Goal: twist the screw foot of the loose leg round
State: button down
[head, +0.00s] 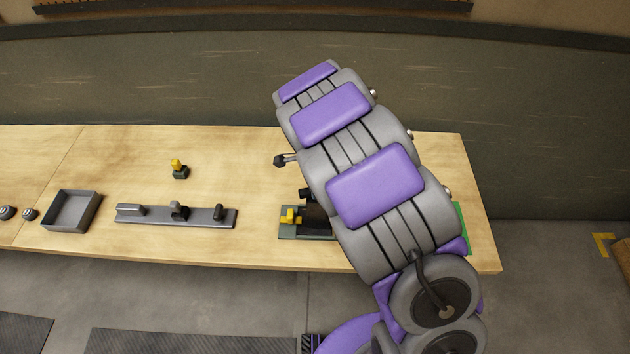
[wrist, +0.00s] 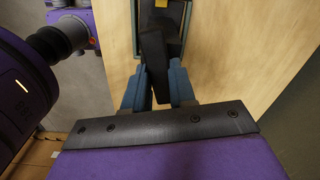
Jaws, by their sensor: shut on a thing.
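In the wrist view my gripper (wrist: 158,84) has its two blue fingers on either side of a dark, long piece (wrist: 153,52) and is shut on it. The piece runs up into a blue-grey frame (wrist: 136,28) with a yellow part at the picture's top edge. I cannot tell which part of it is the screw foot. In the head view a grey-green fixture (head: 303,237) with a yellow clamp (head: 291,216) stands on the bench, with dark parts (head: 315,217) beside the clamp. My arm hides the rest of it and my gripper there.
On the wooden bench (head: 130,170), left of the fixture, are a grey rail (head: 155,217) with grey fittings, a small yellow-topped piece (head: 179,169) and a shallow grey tray (head: 72,211). A dark knob (head: 280,161) sticks out beside my arm. A green patch (head: 462,228) lies at right.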

jog(key=shift+r+m+p, duration=0.1)
jog(key=shift+m+p, duration=0.7)
jog(key=shift+m, duration=0.6)
jog(key=c, duration=0.9)
grip_release()
notch_tip(320, 180, up, 17)
jog(key=shift+a+r, duration=0.1)
